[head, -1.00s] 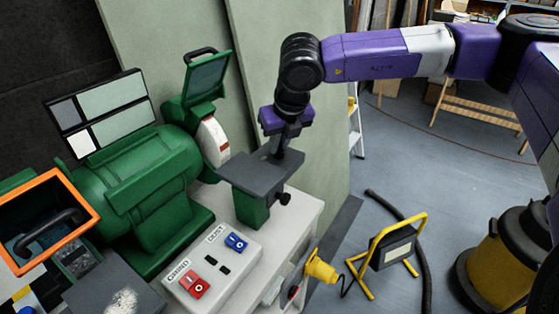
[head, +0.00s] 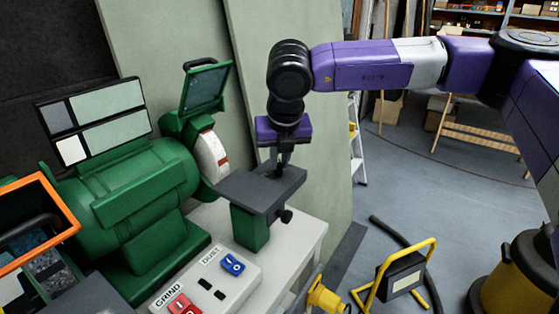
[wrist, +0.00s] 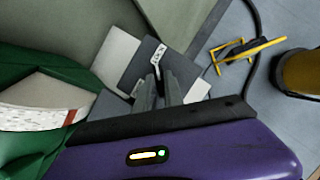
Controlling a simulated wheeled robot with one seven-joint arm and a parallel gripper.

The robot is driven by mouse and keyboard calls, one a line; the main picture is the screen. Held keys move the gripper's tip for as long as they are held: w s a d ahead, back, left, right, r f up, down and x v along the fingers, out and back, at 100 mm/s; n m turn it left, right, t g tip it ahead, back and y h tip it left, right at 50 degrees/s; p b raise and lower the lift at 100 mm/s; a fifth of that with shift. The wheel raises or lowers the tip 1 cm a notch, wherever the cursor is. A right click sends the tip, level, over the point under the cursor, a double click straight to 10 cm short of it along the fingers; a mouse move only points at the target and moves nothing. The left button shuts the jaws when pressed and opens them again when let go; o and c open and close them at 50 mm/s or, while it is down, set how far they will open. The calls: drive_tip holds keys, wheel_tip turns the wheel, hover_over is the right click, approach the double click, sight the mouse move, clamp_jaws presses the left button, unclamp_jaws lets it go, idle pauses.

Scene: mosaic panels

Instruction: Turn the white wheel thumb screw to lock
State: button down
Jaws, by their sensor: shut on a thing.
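The white wheel (head: 212,157) is mounted on the right end of the green grinder (head: 130,195). A dark grey tool rest (head: 245,190) stands in front of it on a green post. A black thumb screw (head: 287,216) sticks out below the plate, on the post's right side. My gripper (head: 281,168) points down over the right part of the tool rest, apart from the thumb screw. In the wrist view its fingers are shut on a small pale strip with dark marks (wrist: 159,54). The white wheel also shows there at left (wrist: 40,117); the thumb screw cannot be made out.
A switch box (head: 208,281) with red and blue switches sits in front of the grinder. A raised green-framed shield (head: 206,88) is above the wheel. A yellow plug (head: 323,296) and a yellow-framed lamp (head: 402,275) are at lower right.

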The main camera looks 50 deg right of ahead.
drive_tip(key=c, duration=1.4)
unclamp_jaws()
drive_tip(key=shift+c, duration=0.2)
drive_tip(key=v, duration=0.7)
drive_tip(key=shift+r, duration=0.4)
drive_tip(key=shift+s+a, duration=0.1)
